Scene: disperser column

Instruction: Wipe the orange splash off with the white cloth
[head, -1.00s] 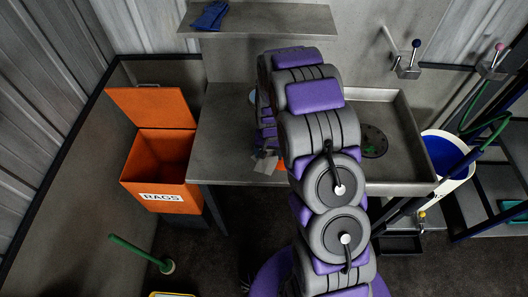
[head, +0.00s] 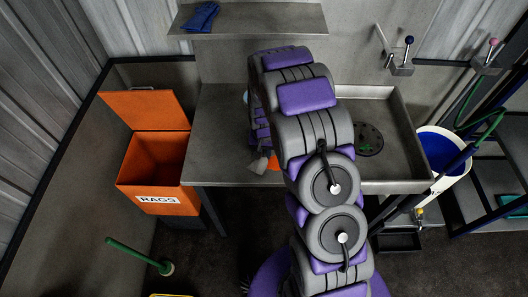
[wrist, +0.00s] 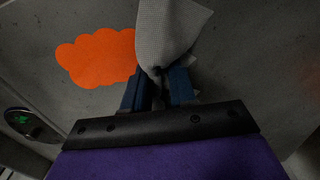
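The white cloth (wrist: 172,35), greyish in this light, is pinched between the blue fingers of my gripper (wrist: 158,88) in the wrist view. The cloth bunches at the fingertips and spreads beyond them. The orange splash (wrist: 98,57) lies flat on the grey metal worktop, just left of the cloth in that view. The cloth's edge meets or overlaps the splash's right side; I cannot tell if it presses on the surface. In the head view my arm hides most of this; a bit of cloth (head: 258,164) and a bit of orange splash (head: 273,163) show.
The steel worktop (head: 215,130) has a sink basin with a round drain (head: 369,140) at right. An open orange rags bin (head: 157,172) stands left. Blue gloves (head: 201,17) lie on the shelf (head: 260,18) above. A white bucket (head: 446,165) is at right.

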